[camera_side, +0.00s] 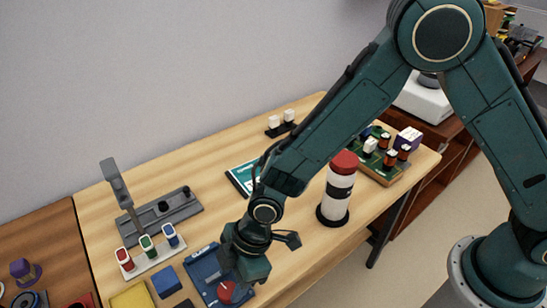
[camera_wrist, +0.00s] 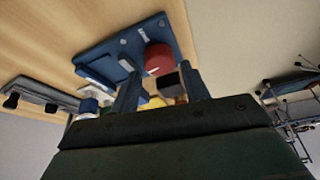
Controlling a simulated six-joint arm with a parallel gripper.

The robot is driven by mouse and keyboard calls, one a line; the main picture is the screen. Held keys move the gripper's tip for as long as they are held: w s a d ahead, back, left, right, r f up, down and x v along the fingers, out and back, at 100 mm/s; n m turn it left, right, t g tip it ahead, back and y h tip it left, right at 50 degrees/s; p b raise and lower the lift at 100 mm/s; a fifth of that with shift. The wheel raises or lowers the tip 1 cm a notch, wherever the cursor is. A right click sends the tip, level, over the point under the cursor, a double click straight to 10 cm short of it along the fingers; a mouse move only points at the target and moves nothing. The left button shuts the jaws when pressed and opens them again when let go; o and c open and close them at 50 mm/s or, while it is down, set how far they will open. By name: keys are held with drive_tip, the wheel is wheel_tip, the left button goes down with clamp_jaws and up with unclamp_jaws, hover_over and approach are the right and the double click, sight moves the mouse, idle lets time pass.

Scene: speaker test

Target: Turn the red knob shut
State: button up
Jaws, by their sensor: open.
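The red knob (camera_side: 228,291) is on a blue panel (camera_side: 205,268) near the front edge of the table in the side view. In the wrist view the red knob (camera_wrist: 158,58) has a small white mark on its face, and the blue panel (camera_wrist: 98,62) also shows a white label beside the knob. My gripper (camera_side: 236,274) is right over the knob in the side view and hides part of it. In the wrist view my gripper (camera_wrist: 160,76) is open, its two fingers apart with the knob showing between and beyond their tips. I cannot tell whether either finger touches it.
A red-topped white and black cylinder (camera_side: 339,190) stands right of my gripper. A grey bar with a lever (camera_side: 162,214), small coloured switches (camera_side: 147,250), a blue block (camera_side: 166,281) and a yellow block (camera_side: 132,298) lie left. Clear wood lies behind the panel.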

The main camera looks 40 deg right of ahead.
drive_tip(key=v, duration=1.1)
drive_tip(key=shift+d+r, duration=0.1)
drive_tip(key=r+n+h, duration=0.1)
drive_tip(key=n+h, duration=0.3)
drive_tip(key=n, duration=0.2)
hover_over(227, 290)
drive_tip(key=shift+g, duration=0.4)
drive_tip(key=shift+f, duration=6.85)
drive_tip(key=shift+c, duration=0.5)
